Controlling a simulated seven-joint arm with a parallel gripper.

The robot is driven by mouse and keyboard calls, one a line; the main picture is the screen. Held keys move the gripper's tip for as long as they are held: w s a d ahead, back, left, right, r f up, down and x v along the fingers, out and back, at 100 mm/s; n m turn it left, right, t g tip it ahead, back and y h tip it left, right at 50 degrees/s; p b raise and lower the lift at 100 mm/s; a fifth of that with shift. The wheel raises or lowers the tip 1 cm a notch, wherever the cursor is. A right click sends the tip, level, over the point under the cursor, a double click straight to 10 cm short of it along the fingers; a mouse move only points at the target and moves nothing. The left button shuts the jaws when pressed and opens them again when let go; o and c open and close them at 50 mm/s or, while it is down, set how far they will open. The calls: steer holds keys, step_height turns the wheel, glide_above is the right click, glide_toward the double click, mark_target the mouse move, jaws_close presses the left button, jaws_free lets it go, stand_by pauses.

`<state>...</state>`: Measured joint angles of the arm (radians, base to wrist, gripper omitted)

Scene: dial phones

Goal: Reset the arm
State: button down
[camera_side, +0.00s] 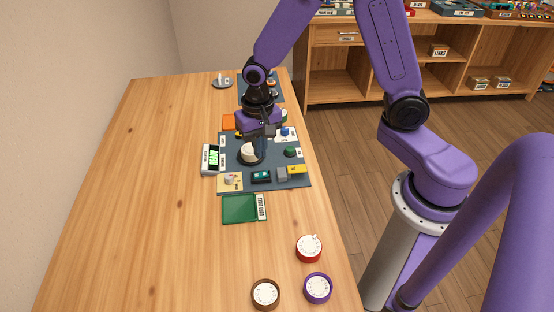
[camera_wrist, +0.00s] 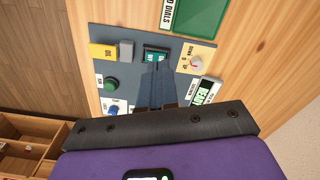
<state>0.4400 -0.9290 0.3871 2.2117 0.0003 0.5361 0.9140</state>
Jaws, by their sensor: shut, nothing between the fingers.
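My gripper (camera_side: 262,155) is shut and empty, pointing down over the grey-blue panel (camera_side: 272,181). In the wrist view its fingertips (camera_wrist: 160,64) are together in front of the panel, near a teal-and-black block (camera_wrist: 155,54). In the side view a white round part (camera_side: 249,152) on a dark base stands close beside the fingers. I cannot tell whether they touch. In the wrist view, my gripper hides the part of the panel where it would show.
A display with green characters (camera_side: 213,158) stands at the panel's left edge. A green tray (camera_side: 239,209) lies in front of the panel. Red (camera_side: 309,248), brown (camera_side: 265,294) and purple (camera_side: 318,288) dials lie at the table's front. The table's left side is clear. Shelves (camera_side: 385,65) stand behind.

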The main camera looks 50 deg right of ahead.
steer(key=s+d+r+n, duration=0.1)
steer(key=s+r+n, duration=0.4)
steer(key=s+n, duration=0.3)
steer(key=s+d+r+n, duration=0.2)
steer(key=s+r+n, duration=0.3)
steer(key=s+n, duration=0.4)
steer(key=s, duration=0.5)
steer(key=shift+r, duration=0.35)
